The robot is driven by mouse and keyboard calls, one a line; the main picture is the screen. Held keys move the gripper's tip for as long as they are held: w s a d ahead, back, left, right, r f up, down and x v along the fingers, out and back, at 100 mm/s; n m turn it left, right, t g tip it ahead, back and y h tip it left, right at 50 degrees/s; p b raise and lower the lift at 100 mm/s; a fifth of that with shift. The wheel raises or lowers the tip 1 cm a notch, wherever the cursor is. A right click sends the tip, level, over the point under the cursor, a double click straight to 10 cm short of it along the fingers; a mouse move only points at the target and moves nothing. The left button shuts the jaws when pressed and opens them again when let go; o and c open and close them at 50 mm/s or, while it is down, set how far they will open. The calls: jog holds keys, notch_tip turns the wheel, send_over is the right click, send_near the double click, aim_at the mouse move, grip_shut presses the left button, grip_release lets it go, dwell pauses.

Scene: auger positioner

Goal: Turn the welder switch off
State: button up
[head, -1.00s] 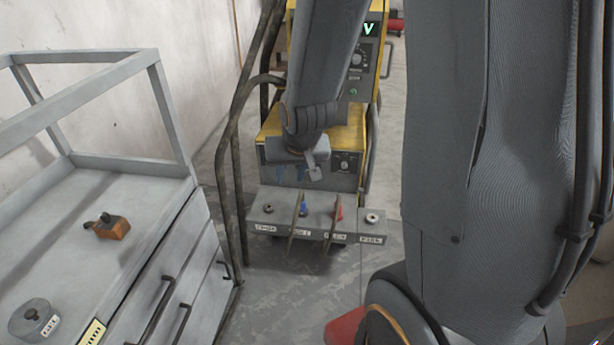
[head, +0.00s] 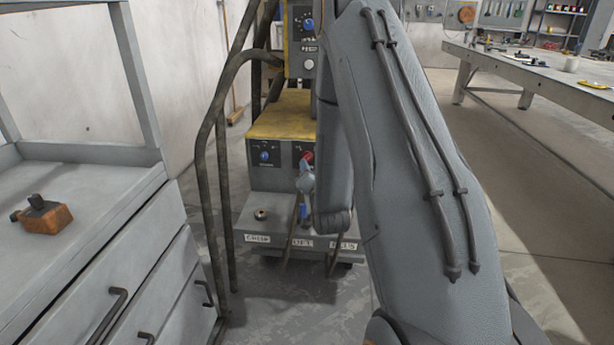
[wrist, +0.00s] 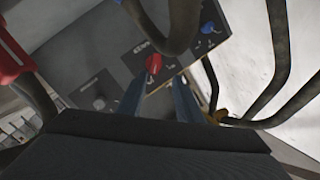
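The yellow and grey welder (head: 285,115) stands at the centre of the head view. Its lower front panel carries a red rotary knob (head: 307,157) at the right and a blue knob (head: 264,156) at the left. The wrist view shows the red knob (wrist: 153,64) just ahead of my gripper (wrist: 158,84), roughly in line with the gap between its fingers. The two fingers are apart and nothing is between them. The blue knob (wrist: 208,27) is farther up and right there. In the head view my arm covers part of the welder's right side. I cannot read which marking the knob points to.
A labelled shelf (head: 250,230) with sockets and upright leads is below the panel. Dark cables (head: 222,130) hang along the welder's left side. A grey drawer cabinet (head: 160,260) stands left, with an orange tool (head: 45,215) on it. A workbench (head: 540,75) is far right; floor there is clear.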

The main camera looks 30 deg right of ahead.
aim_at(308, 159)
jog(key=shift+m+t+h, duration=0.3)
jog(key=shift+t, duration=0.2)
jog(key=x, duration=0.2)
jog(key=f+b+x, duration=0.1)
jog(key=x, duration=0.2)
jog(key=d+b+x, duration=0.1)
jog(key=x, duration=0.2)
jog(key=shift+f, duration=0.25)
jog(key=shift+c, duration=0.2)
grip_shut()
